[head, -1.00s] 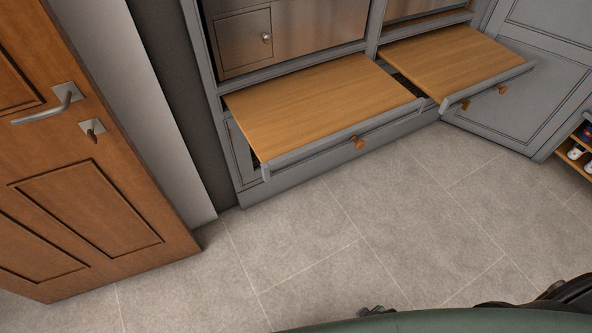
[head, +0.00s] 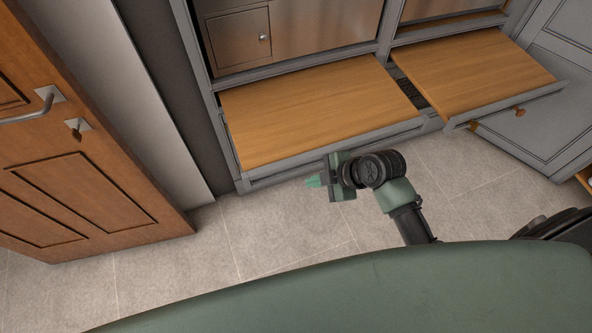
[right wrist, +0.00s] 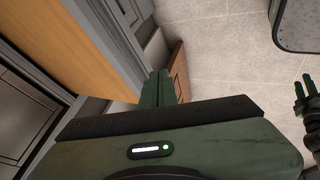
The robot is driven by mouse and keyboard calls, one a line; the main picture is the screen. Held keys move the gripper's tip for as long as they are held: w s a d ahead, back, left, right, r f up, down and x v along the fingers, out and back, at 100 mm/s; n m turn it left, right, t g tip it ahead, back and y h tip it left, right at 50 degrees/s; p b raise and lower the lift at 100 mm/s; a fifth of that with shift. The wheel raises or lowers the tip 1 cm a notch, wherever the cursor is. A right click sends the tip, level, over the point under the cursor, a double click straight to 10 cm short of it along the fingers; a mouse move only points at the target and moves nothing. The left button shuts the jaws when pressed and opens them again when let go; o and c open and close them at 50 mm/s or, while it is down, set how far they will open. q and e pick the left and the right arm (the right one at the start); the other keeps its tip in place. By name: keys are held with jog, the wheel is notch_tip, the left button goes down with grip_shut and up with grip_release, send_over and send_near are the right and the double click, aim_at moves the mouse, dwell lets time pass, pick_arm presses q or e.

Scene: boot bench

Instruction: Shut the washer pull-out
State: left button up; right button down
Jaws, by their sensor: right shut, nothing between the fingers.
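Two wood-topped pull-outs with grey fronts stand out of the grey cabinet in the head view. The left pull-out (head: 300,113) is under a steel-coloured front with a small knobbed flap; the right pull-out (head: 480,75) has a copper knob. I cannot tell for certain which is the washer's. My right gripper (head: 313,182) is shut and empty, just in front of the left pull-out's front, and hides its knob.
A brown wooden door (head: 75,170) with a lever handle stands at the left. A grey panelled cabinet door (head: 560,95) is at the right, beside the right pull-out. Pale tiled floor (head: 285,222) lies clear in front of the cabinet.

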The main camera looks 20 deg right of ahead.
aim_at(287, 174)
jog(key=w+a+f, duration=0.1)
jog(key=w, duration=0.1)
jog(key=w+a+f, duration=0.1)
jog(key=w+f, duration=0.1)
jog(key=w+f+p, duration=0.1)
jog(key=w+f, duration=0.1)
jog(key=w, duration=0.1)
jog(key=shift+a+f, duration=0.15)
jog(key=shift+a, duration=0.25)
